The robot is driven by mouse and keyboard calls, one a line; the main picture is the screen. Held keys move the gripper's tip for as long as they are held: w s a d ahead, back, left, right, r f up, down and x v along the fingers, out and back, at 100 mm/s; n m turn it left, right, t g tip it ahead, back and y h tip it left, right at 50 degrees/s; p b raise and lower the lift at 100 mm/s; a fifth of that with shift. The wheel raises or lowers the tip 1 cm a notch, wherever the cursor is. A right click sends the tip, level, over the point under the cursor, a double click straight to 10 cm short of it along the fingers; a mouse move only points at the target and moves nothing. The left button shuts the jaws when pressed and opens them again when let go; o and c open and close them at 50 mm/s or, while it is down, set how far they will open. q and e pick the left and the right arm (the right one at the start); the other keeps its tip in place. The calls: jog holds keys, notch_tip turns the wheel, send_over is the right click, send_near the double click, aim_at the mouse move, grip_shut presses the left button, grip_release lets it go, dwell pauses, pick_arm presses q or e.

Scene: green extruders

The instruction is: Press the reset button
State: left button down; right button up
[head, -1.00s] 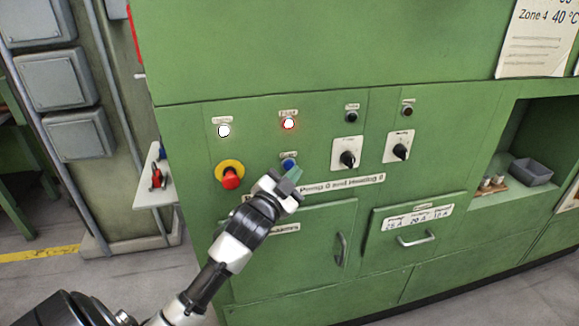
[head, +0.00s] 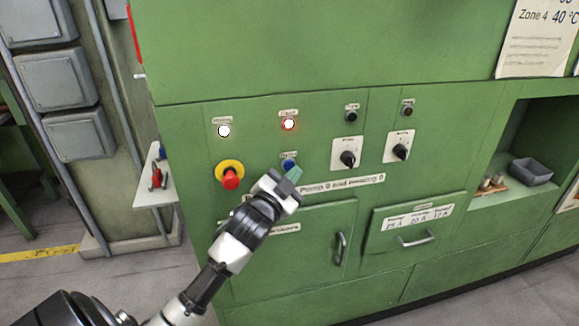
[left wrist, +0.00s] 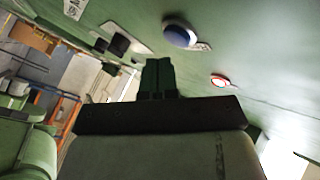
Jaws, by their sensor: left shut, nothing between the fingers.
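A blue push button (head: 289,164) sits on the green panel under a small label I cannot read clearly; I take it for the reset button. It also shows in the left wrist view as a blue dome (left wrist: 179,36) in a pale ring. My left gripper (head: 293,175) is shut and empty, its green fingertips just below and right of the blue button in the head view, covering its lower edge. In the left wrist view the closed fingers (left wrist: 158,76) point at the panel, below and left of the button. A gap shows there. My right gripper is out of view.
A red emergency knob (head: 230,178) on a yellow ring is left of the blue button. A lit red lamp (head: 289,124) and a lit white lamp (head: 224,131) are above. Black rotary switches (head: 348,158) are to the right. A drawer handle (head: 417,239) sticks out lower down.

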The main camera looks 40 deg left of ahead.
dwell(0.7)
pick_arm(q)
jog(key=shift+w+a, duration=0.3)
jog(key=shift+w+a, duration=0.2)
jog(key=shift+a, duration=0.1)
dwell(0.8)
jog(key=shift+d+p, duration=0.1)
jog(key=shift+p, duration=0.2)
jog(key=shift+s+d, duration=0.5)
jog(key=s+d+p, duration=0.1)
jog(key=s+d, duration=0.2)
jog(key=shift+s+d+p, duration=0.1)
jog(key=shift+d+p, duration=0.25)
jog(key=shift+d, duration=0.05)
